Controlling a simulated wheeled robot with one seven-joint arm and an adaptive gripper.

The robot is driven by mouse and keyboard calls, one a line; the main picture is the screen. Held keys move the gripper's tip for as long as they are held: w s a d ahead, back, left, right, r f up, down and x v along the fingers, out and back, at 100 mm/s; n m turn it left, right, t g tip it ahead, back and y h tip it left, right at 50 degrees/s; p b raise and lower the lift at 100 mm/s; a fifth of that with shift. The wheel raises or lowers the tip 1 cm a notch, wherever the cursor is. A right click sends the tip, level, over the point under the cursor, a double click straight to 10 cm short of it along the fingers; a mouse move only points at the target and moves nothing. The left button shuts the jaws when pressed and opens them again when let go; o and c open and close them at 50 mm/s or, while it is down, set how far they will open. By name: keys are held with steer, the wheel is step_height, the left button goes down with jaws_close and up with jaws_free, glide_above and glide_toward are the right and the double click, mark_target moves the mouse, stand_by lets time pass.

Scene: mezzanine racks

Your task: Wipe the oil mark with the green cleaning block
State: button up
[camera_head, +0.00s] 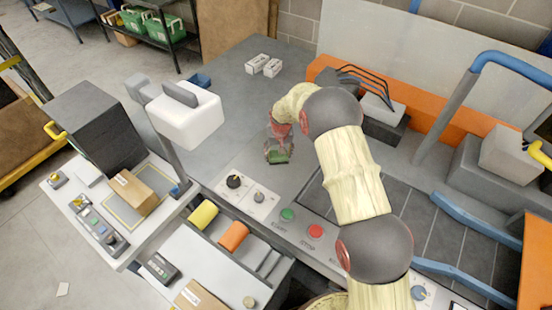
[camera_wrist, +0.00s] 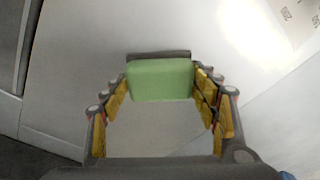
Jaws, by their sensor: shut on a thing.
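The green cleaning block (camera_head: 278,157) is in my gripper (camera_head: 277,149) over the grey bench top (camera_head: 232,75), left of my arm's middle links. In the wrist view the green block (camera_wrist: 160,81) sits between the two yellow-padded fingers (camera_wrist: 162,84), which are shut on its sides. A thin dark strip shows along its far edge. I cannot tell whether the block touches the bench surface. I cannot make out the oil mark in either view; the gripper, block or arm may hide it.
Two small white boxes (camera_head: 262,65) stand on the bench behind the gripper. A panel with black knobs (camera_head: 247,189) lies in front, near green (camera_head: 288,214) and red (camera_head: 316,231) buttons. A white-headed device (camera_head: 183,115) stands at left. The bench between gripper and boxes is clear.

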steer(key=shift+w+d+f+b, duration=0.2)
steer(key=shift+w+d+f, duration=0.05)
steer(key=shift+w+d, duration=0.25)
steer(key=shift+w+d+f+b, duration=0.2)
steer(key=shift+w+d, duration=0.3)
steer(key=shift+w+d+r+b, duration=0.1)
steer(key=shift+w+d+b, duration=0.1)
steer(key=shift+w+d, duration=0.4)
steer(key=shift+w+d+r+b, duration=0.1)
steer(key=shift+w+d+b, duration=0.2)
steer(key=shift+w, duration=0.55)
steer(key=shift+w+d+b, duration=0.1)
steer(key=shift+w+d, duration=0.4)
steer(key=shift+w, duration=0.2)
steer(key=shift+r, duration=0.1)
steer(key=shift+w+r, duration=0.15)
steer(key=shift+r, duration=0.35)
steer(key=shift+a+r+p, duration=0.1)
steer(key=shift+r+p, duration=1.05)
steer(key=shift+r, duration=1.5)
step_height(320, 180, up, 3)
steer(key=shift+p, duration=0.6)
